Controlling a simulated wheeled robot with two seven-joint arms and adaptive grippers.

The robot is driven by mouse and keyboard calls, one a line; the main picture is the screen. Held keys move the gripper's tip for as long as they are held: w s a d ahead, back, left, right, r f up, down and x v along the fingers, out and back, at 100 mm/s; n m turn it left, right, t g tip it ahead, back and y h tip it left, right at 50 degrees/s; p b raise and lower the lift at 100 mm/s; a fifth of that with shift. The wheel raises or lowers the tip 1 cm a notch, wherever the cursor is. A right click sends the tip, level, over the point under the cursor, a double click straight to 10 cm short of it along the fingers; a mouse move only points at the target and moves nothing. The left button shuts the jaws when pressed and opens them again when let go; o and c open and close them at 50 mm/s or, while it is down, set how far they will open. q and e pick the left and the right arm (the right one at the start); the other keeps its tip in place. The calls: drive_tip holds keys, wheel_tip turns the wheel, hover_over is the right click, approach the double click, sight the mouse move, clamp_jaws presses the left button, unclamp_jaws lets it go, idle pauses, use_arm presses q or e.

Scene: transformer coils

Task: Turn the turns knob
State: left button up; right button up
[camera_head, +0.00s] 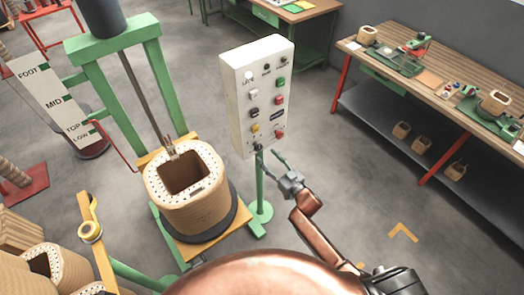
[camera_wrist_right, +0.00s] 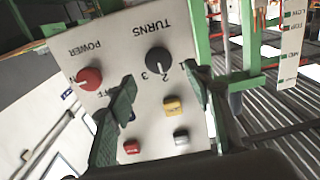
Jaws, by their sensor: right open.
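The turns knob (camera_wrist_right: 157,60) is a round dark knob on the pale control panel (camera_wrist_right: 120,50), beside the numbers 1, 2 and 3 and the upside-down word TURNS. A light mark on it seems to face the 2. In the head view the control box (camera_head: 249,110) stands on a green post, and the small dark knob (camera_head: 258,146) is at its lower edge. My right gripper (camera_head: 267,154) is open just in front of that edge. In the right wrist view its two green-grey fingers (camera_wrist_right: 160,76) are apart, with the knob between and beyond their tips. Contact cannot be told. My left gripper is not in view.
A red power knob (camera_wrist_right: 89,79) sits beside the turns knob, with yellow, grey and red buttons nearby. A wound coil (camera_head: 200,215) stands on a green-framed stand left of the box. A long workbench (camera_head: 420,85) is at the right. The floor between is clear.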

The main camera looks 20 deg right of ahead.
sight(259, 149)
drive_tip(key=shift+x, duration=2.65)
drive_tip(key=shift+c, duration=0.6)
drive_tip(key=c, duration=1)
drive_tip(key=shift+n, duration=0.4)
drive_tip(key=n, duration=0.3)
drive_tip(key=shift+f+n+b, duration=0.15)
drive_tip(key=shift+n+b, duration=0.15)
drive_tip(key=shift+n, duration=0.1)
drive_tip(key=n+b, duration=0.1)
drive_tip(key=n, duration=0.3)
drive_tip(key=shift+s, duration=0.1)
drive_tip(key=shift+n, duration=0.3)
